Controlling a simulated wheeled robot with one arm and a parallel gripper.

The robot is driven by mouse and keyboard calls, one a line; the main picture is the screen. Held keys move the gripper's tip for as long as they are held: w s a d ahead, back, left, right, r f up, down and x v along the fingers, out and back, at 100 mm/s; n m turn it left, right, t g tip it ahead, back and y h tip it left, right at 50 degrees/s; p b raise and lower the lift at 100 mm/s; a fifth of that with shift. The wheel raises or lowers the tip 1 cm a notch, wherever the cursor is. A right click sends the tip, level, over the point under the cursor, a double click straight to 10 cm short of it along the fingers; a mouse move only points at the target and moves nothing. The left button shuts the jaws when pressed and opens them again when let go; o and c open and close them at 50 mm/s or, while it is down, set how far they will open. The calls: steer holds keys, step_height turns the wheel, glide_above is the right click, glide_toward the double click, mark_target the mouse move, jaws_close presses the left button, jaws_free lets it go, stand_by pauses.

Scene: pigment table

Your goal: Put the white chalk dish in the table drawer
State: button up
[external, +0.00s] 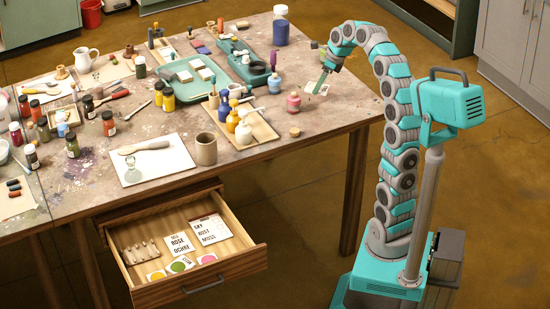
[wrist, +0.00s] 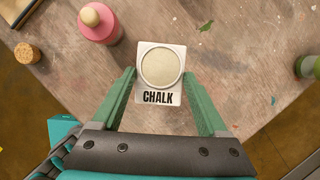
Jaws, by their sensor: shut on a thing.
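The white chalk dish (wrist: 173,87) is a square piece with a round, pale well and the label CHALK. In the wrist view it sits between the green fingertips of my gripper (wrist: 160,75), which are shut on its sides. In the external view my gripper (external: 322,80) points down at the right end of the table, with the dish (external: 318,89) partly hidden by the fingers. I cannot tell whether the dish touches the tabletop. The wooden table drawer (external: 235,274) is pulled open at the table's front. It holds lettered cards, colour swatches and a small rack.
A pink bottle (external: 293,102) and a cork (external: 295,132) stand near my gripper. The drawer's left rear floor has bare room.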

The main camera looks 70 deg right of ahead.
mark_target(238, 248)
steer(key=shift+s+a+r, duration=0.1)
steer(key=shift+s+a, duration=0.65)
steer(key=shift+s, duration=0.2)
